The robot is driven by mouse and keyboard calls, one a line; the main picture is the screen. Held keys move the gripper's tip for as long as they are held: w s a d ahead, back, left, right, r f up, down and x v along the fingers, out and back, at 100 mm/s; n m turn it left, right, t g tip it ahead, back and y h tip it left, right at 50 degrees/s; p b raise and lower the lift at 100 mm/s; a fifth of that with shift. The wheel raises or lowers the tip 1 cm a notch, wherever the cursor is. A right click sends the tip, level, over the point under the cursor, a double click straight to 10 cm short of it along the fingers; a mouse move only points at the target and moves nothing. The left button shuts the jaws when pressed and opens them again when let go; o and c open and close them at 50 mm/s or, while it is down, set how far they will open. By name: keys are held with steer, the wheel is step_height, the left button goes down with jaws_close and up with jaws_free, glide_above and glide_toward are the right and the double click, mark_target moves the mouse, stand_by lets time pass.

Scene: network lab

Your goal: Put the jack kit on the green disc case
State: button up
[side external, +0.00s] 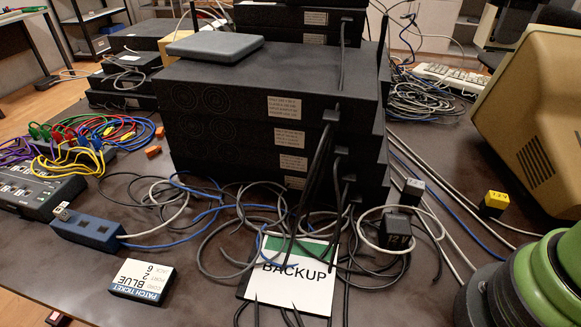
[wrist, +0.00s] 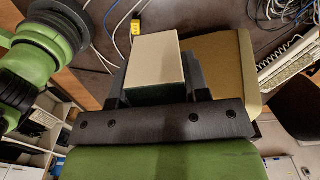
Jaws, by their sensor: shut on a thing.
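The disc case (side external: 292,275) lies flat near the table's front edge in the side view. It has a white face marked BACKUP and a green band along its far side; black cables stand or cross in front of it. My gripper (wrist: 157,72) shows in the wrist view, shut on a box with a plain pale top and dark green side, which I take to be the jack kit (wrist: 156,62). The gripper and this box are not visible in the side view; only my green arm shows there at the right, away from the case.
Stacked black network units (side external: 265,115) stand behind the case, with loose cables around it. A blue-and-white patch ticket box (side external: 143,278) lies to its left. A black adapter (side external: 396,232), a yellow block (side external: 494,203) and a beige monitor (side external: 530,120) are to its right.

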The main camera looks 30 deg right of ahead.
steer(key=w+a+n, duration=0.2)
steer(key=a+n, duration=0.1)
steer(key=a, duration=0.4)
steer(key=w+a+n, duration=0.2)
steer(key=a+n, duration=0.1)
steer(key=a, duration=0.3)
steer(key=w+a+n, duration=0.1)
steer(key=a+n, duration=0.2)
steer(key=a, duration=0.4)
steer(key=shift+w+a, duration=0.3)
steer(key=shift+w, duration=0.1)
steer(key=s+a+n, duration=0.2)
steer(key=a+n, duration=0.1)
steer(key=a, duration=0.5)
steer(key=n, duration=0.5)
glide_above(290, 268)
step_height(290, 268, down, 28)
steer(key=shift+f, duration=0.1)
steer(key=o, duration=0.6)
steer(key=shift+f, duration=0.15)
steer(key=o, duration=0.4)
